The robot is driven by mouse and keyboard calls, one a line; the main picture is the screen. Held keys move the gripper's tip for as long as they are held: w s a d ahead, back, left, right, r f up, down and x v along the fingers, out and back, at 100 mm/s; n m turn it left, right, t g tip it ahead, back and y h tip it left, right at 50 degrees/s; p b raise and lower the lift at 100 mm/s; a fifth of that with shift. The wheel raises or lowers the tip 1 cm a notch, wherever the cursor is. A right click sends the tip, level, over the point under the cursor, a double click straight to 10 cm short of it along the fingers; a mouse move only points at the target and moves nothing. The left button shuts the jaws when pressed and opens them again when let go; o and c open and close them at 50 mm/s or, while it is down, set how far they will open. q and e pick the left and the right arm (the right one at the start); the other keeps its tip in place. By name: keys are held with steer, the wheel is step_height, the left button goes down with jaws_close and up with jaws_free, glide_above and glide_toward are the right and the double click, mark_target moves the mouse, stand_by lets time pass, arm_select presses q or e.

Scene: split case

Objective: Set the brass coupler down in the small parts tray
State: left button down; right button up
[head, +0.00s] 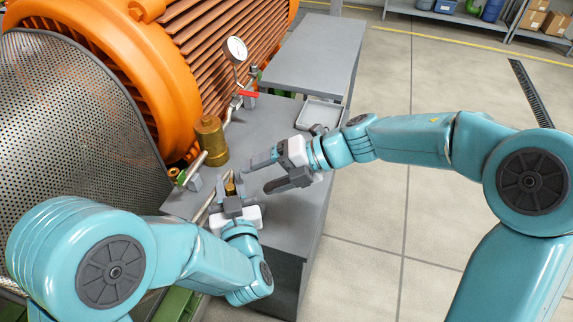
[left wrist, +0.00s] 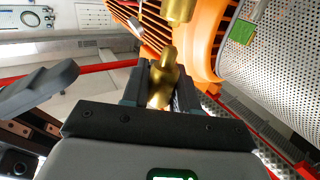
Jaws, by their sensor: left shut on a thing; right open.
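The brass coupler (head: 231,188) is held between the fingers of my left gripper (head: 229,184), above the near part of the grey bench. In the left wrist view the coupler (left wrist: 163,80) sits between the two dark fingers, its wider part gripped and a narrower neck showing. My right gripper (head: 258,177) is open and empty, just right of the left gripper; one of its fingers shows at the left of the left wrist view. The small parts tray (head: 322,112) is a shallow grey tray farther back on the bench, behind my right wrist, which is close to its near edge.
A larger brass cylinder (head: 211,140) stands on the bench beside the orange motor (head: 120,70). A pressure gauge (head: 235,50) and red-handled valve (head: 248,93) rise behind it. A perforated guard (head: 65,110) is at left. The grey bench top (head: 280,225) is clear at the near right.

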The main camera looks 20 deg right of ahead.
steer(key=x, duration=0.5)
steer(key=shift+a+f, duration=0.1)
steer(key=shift+a, duration=0.1)
steer(key=c, duration=1)
steer(key=o, duration=1)
